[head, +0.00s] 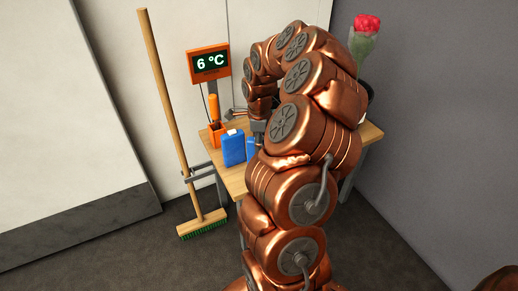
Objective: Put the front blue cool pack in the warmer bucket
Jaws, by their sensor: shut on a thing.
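A blue cool pack (234,148) with a white cap stands upright near the left edge of the wooden table. A second blue pack (251,149) shows as a narrow strip just right of it, mostly hidden by my arm. My gripper (258,133) is only partly visible, a grey piece directly above that second pack; its fingertips are hidden behind my copper arm. It appears shut on this second pack. A dark bucket (367,91) shows partly at the right behind my arm, beside a wrapped red tulip bunch (364,38). I cannot tell its temperature.
A broom (178,125) leans left of the table (235,182). My arm covers most of the tabletop.

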